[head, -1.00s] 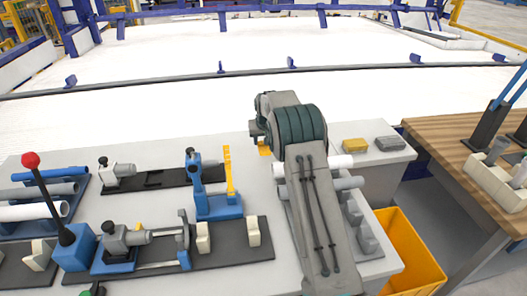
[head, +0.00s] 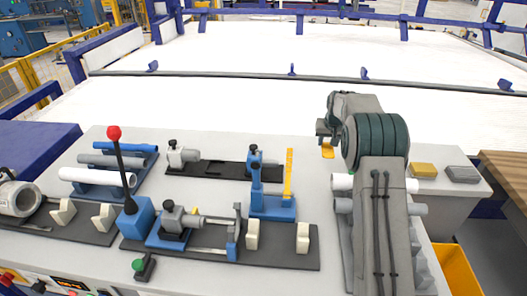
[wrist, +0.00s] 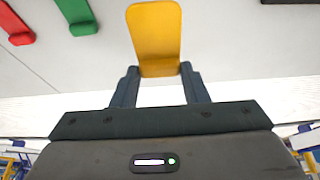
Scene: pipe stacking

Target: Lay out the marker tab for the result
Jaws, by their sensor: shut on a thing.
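My gripper (head: 326,135) is over the back part of the grey-white bench, right of the centre in the head view. It is shut on a yellow marker tab (head: 328,152), which sticks out below the fingers. In the wrist view, the two dark fingers of my gripper (wrist: 158,76) grip one end of the yellow tab (wrist: 155,35). A green tab (wrist: 76,14) and a red tab (wrist: 14,22) show at the upper left of the wrist view. I cannot make these two out in the head view, where my arm covers part of the bench.
A blue stand with an upright yellow scale (head: 289,172) is left of my arm. A rack of pipes (head: 107,178) and a red-knobbed lever (head: 114,133) are further left. Yellow (head: 423,169) and grey (head: 462,174) blocks lie right. A yellow bin (head: 455,272) stands beside the bench.

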